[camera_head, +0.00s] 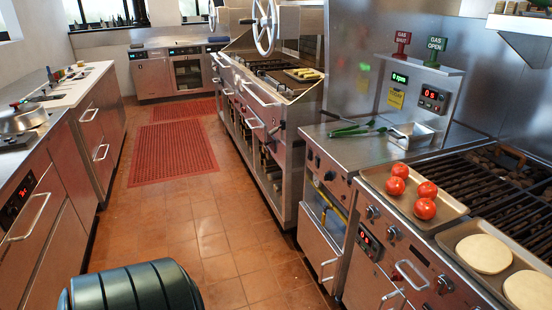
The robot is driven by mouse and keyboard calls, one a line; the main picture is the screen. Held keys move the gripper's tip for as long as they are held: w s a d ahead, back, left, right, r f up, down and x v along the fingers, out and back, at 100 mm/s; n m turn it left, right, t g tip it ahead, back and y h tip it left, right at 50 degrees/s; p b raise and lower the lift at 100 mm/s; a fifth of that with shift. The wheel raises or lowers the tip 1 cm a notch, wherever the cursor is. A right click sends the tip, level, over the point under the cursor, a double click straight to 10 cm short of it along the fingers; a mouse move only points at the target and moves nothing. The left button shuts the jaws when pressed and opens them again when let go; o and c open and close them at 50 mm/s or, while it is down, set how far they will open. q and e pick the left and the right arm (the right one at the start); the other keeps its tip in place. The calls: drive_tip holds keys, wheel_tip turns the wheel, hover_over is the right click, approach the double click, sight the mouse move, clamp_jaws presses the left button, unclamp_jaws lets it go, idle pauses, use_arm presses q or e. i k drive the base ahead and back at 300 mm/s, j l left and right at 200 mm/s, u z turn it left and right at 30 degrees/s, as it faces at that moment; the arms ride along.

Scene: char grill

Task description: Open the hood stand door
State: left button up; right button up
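No label marks the hood stand door, so I cannot tell for sure which door it is. A yellow hose or strip (333,208) shows in the opening above this door. Neither of my grippers is in view.
The char grill (520,190) is at right, with a tray of tomatoes (424,209) and a tray of flat dough rounds (484,254). Tiled floor (215,235) is clear between the counters; red mats (172,150) lie farther back.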

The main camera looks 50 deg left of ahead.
sight(324, 258)
drive_tip(key=u, duration=1.4)
